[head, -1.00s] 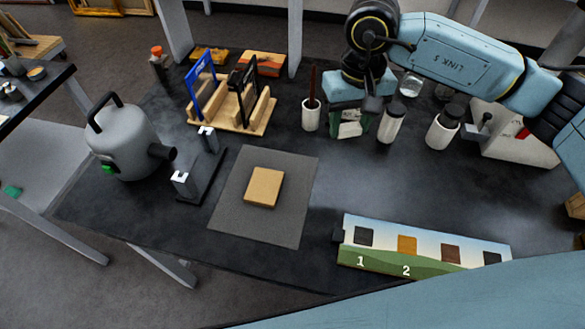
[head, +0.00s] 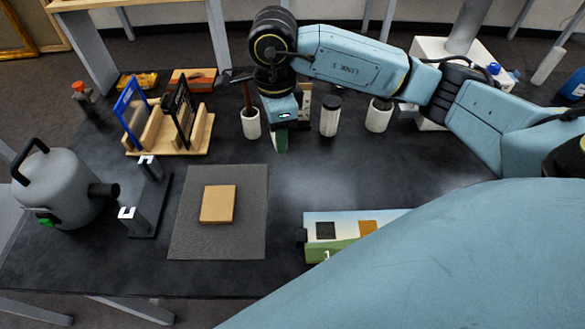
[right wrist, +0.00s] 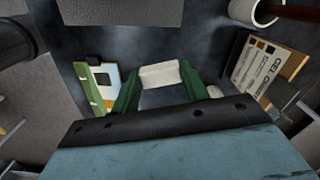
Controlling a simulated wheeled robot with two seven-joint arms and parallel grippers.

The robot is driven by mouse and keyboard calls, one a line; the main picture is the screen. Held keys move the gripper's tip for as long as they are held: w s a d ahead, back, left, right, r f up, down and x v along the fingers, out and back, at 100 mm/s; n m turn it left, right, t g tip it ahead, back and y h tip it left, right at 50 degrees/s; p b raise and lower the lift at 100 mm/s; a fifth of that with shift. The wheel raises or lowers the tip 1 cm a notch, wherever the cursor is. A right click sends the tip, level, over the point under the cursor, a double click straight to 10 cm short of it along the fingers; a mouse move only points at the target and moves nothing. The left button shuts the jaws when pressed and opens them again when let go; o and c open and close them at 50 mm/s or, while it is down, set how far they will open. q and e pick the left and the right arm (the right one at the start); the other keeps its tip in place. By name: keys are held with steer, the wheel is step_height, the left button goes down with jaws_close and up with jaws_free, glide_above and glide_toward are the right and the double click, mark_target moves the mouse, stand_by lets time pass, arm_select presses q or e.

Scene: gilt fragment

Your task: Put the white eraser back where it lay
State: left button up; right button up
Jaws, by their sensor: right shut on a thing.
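My right gripper (head: 280,143) hangs over the dark table, in front of the white brush cup (head: 251,124) and a little to its right. In the right wrist view its green fingers (right wrist: 159,82) are shut on the white eraser (right wrist: 160,75), a pale block held crosswise between them. In the head view I cannot make out the eraser at the gripper. I cannot tell the eraser's height above the table. My left gripper is not in view.
A grey mat (head: 190,245) with a tan block (head: 218,204) lies left of the gripper. A numbered swatch strip (head: 316,222) lies in front, partly covered. The tabletop between mat and jars is clear.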

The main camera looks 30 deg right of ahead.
steer(key=m, duration=0.5)
steer(key=shift+d+f, duration=0.3)
steer(key=shift+f, duration=0.05)
steer(key=m, duration=0.4)
steer(key=shift+s+d+f+m, duration=0.2)
steer(key=shift+d+f+m, duration=0.1)
steer(key=shift+d+m, duration=0.1)
steer(key=m, duration=0.5)
steer(key=m+b, duration=0.1)
steer(key=m, duration=0.5)
glide_toward(293, 175)
step_height(293, 175, down, 6)
steer(key=shift+a+f, duration=0.2)
steer(key=shift+f, duration=0.15)
steer(key=o, duration=0.9)
